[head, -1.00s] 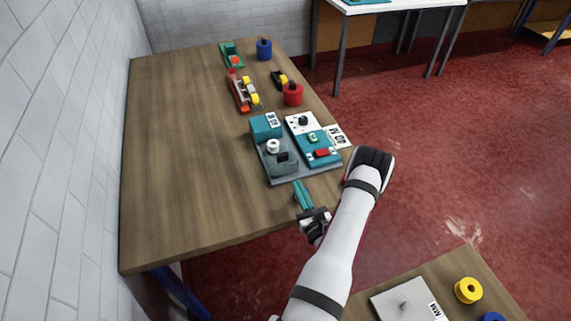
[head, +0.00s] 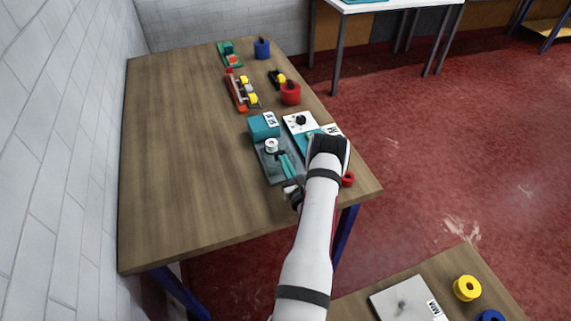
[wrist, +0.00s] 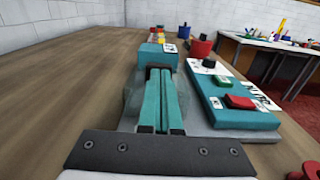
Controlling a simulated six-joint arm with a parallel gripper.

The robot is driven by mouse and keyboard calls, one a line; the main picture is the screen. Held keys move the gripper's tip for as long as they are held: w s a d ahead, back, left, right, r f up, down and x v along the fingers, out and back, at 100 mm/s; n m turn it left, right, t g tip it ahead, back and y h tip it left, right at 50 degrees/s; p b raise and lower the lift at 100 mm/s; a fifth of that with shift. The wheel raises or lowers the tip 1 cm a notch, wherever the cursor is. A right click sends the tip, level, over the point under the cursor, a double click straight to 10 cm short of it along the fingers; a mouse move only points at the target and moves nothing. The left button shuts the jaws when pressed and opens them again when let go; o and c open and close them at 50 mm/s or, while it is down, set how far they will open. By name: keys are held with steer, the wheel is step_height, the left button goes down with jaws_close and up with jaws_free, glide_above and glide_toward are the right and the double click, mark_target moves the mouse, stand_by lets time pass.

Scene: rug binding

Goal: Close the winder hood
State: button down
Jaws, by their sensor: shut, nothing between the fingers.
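The winder is a grey base (head: 264,168) near the table's front right, with a teal block (head: 264,126) at its back and a white spool (head: 271,146). A translucent grey-green part, apparently the hood (wrist: 132,106), shows beside my fingers in the wrist view. My gripper (head: 282,156) has its teal fingers shut together and empty, over the front of the base. In the wrist view the fingertips (wrist: 159,74) point at the teal block (wrist: 158,53). The fingers cover much of the winder, so I cannot tell the hood's angle or whether they touch it.
A red spool (head: 348,179) is at the right table edge. A red pot (head: 290,94) stands behind. The table's left side is clear.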

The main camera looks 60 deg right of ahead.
mark_target(279, 152)
steer(key=x, duration=0.7)
steer(key=shift+w+d, duration=0.2)
steer(key=shift+w, duration=0.05)
